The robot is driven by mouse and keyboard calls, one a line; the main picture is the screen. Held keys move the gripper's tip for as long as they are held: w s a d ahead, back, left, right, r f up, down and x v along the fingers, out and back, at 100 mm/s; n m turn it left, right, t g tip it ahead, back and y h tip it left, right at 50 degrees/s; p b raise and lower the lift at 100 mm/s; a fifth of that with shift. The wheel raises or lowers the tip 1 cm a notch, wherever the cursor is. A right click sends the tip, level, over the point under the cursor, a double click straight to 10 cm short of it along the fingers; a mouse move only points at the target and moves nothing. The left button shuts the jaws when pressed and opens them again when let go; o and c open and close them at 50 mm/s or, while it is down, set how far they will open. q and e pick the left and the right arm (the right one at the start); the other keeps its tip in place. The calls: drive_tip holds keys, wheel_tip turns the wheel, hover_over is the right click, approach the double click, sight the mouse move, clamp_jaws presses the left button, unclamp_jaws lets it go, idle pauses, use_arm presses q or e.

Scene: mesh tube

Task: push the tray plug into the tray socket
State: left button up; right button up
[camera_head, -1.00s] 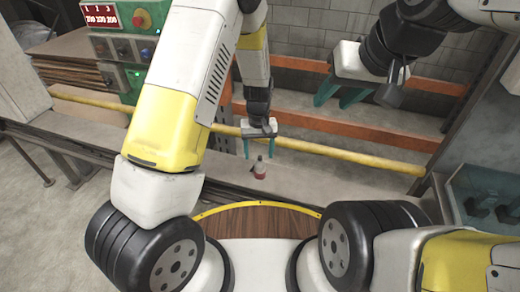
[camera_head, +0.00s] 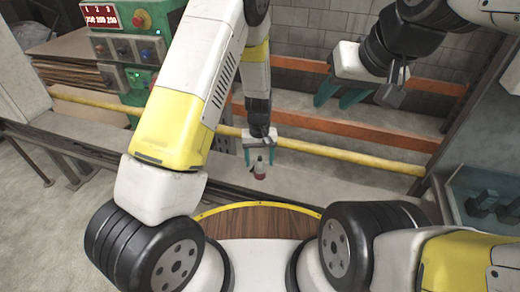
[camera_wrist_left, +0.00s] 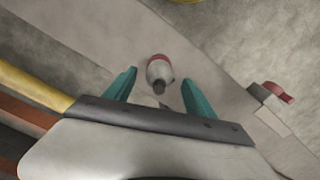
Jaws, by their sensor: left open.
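A small plug (camera_head: 259,173), pale with a red band, stands on the grey ledge and looks like the tray plug. In the left wrist view the plug (camera_wrist_left: 159,71) shows its dark tip and red rim. My left gripper (camera_head: 259,163) is open around the plug, with one teal finger on each side. A gap shows between the plug and each finger. My right gripper (camera_head: 333,103) is open and empty, high at the right. I cannot make out the tray socket for certain.
A grey block with a red tab (camera_wrist_left: 277,92) sits right of the plug. A yellow rail (camera_head: 330,152) runs behind the ledge, with orange beams (camera_head: 335,126) beyond. A green control box (camera_head: 132,50) stands at back left. A glass-sided bin (camera_head: 485,200) is at right.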

sight(260, 168)
use_arm(q)
wheel_tip(260, 168, down, 4)
drive_tip(key=shift+s+d+f, duration=0.1)
idle(0.4)
drive_tip(key=c, duration=1.3)
drive_tip(key=shift+c, duration=0.2)
